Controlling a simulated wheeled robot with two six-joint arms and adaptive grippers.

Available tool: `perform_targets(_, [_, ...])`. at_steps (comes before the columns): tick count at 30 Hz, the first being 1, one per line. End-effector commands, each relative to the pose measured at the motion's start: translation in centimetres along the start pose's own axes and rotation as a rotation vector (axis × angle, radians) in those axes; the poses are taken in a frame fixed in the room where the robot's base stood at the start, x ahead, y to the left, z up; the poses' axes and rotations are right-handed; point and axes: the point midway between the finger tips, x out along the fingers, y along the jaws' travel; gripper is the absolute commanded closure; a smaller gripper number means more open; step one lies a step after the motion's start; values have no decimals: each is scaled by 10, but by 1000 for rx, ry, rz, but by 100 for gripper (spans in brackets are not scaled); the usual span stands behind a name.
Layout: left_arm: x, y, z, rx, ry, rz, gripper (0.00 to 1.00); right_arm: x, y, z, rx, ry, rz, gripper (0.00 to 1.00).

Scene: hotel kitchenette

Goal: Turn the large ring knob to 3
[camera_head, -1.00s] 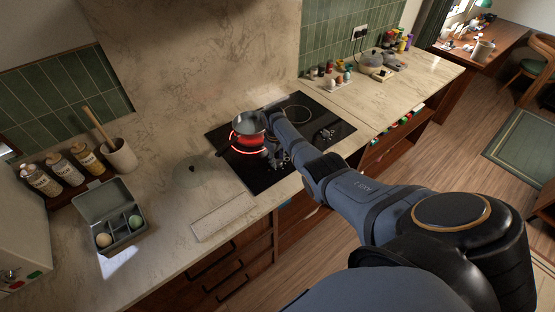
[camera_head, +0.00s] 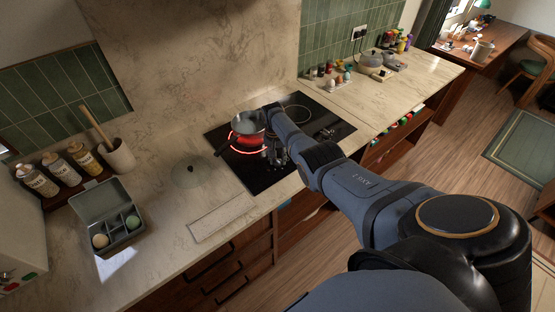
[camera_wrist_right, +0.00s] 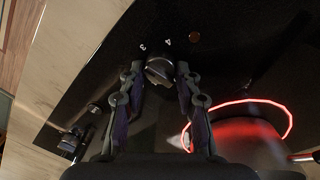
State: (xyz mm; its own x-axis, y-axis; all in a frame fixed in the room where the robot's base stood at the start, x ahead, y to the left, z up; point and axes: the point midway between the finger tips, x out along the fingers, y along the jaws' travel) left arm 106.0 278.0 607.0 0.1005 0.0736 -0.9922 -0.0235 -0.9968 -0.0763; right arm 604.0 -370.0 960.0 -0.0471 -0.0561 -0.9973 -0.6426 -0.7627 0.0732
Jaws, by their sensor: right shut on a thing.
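The knob (camera_wrist_right: 159,70) is a dark round knob with a raised grip bar, set on the black cooktop (camera_head: 330,122). My right gripper (camera_wrist_right: 158,75) is shut on it, one finger on each side. The numerals 3 (camera_wrist_right: 142,47) and 4 (camera_wrist_right: 167,42) are printed just beyond the knob. I cannot tell exactly where its pointer stands. The large ring (camera_wrist_right: 285,115) glows red under a metal pan (camera_head: 248,123).
Another cooktop knob (camera_head: 325,133) lies to the right. Another knob also shows at the left in the wrist view (camera_wrist_right: 72,142). A grey box (camera_head: 107,215), bottles (camera_head: 62,171) and a utensil crock (camera_head: 119,156) stand at left.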

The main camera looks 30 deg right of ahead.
Motion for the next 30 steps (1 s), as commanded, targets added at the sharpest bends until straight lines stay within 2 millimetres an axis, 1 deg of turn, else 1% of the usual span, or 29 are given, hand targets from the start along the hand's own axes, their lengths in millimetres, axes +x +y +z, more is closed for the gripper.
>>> perform_targets(6, [2,0,0,0,0,0,60,0,0,0,117,-9,1,99])
perform_targets(12, [3,0,0,0,0,0,60,0,1,0,179,-14,1,99])
perform_targets(29, [4,0,0,0,0,0,60,0,1,0,203,-16,0,99])
perform_targets(30, [4,0,0,0,0,0,60,0,1,0,203,-16,0,62])
